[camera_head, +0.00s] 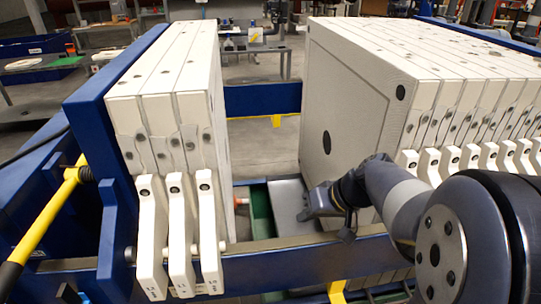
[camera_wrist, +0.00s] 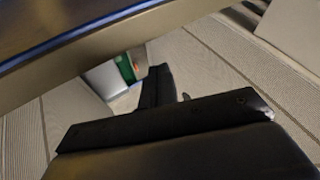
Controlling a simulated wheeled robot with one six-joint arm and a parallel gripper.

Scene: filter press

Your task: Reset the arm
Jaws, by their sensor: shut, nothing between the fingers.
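My gripper (camera_head: 308,208) is low in the gap between the two stacks of white filter plates, at the end of my arm coming in from the right. It is shut and empty. It is beside the lower front edge of the right stack (camera_head: 350,110); I cannot tell whether it touches. In the wrist view my dark gripper (camera_wrist: 158,85) fills the lower middle, with ribbed pale plate faces (camera_wrist: 205,60) around it. The left stack (camera_head: 165,90) stands apart from the gripper.
A blue side rail (camera_head: 290,255) runs across the front below my arm. A blue rear rail (camera_head: 262,98) crosses behind the gap. A yellow-and-black lever (camera_head: 45,220) is at left. A green tray (camera_head: 259,212) lies below the gap. The upper gap is clear.

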